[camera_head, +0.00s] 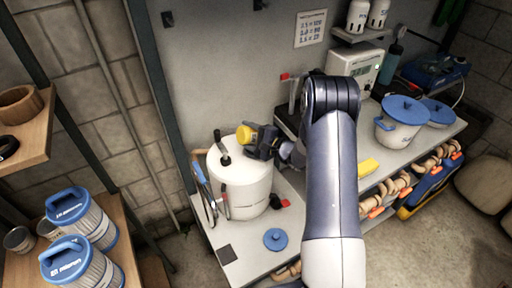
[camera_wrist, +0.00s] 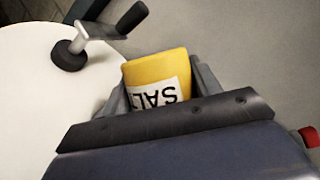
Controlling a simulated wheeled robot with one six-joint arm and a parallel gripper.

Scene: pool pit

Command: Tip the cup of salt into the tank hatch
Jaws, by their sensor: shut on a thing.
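The yellow cup of salt (camera_head: 244,135) is in my gripper (camera_head: 256,139), over the right part of the top of the white tank (camera_head: 243,188). In the wrist view the cup (camera_wrist: 156,72) sits between the two jaws (camera_wrist: 160,88), with its black-on-white SALT label upside down. The cup looks tilted in the head view; its mouth and any salt inside are not visible. A black crank handle (camera_head: 221,149) stands on the tank top left of the cup; it also shows in the wrist view (camera_wrist: 96,38). I cannot make out an open hatch in either view.
A blue round lid (camera_head: 276,239) lies on the bench in front of the tank. Tools with blue handles (camera_head: 202,176) hang at the tank's left. Filter cartridges (camera_head: 82,218) stand at lower left.

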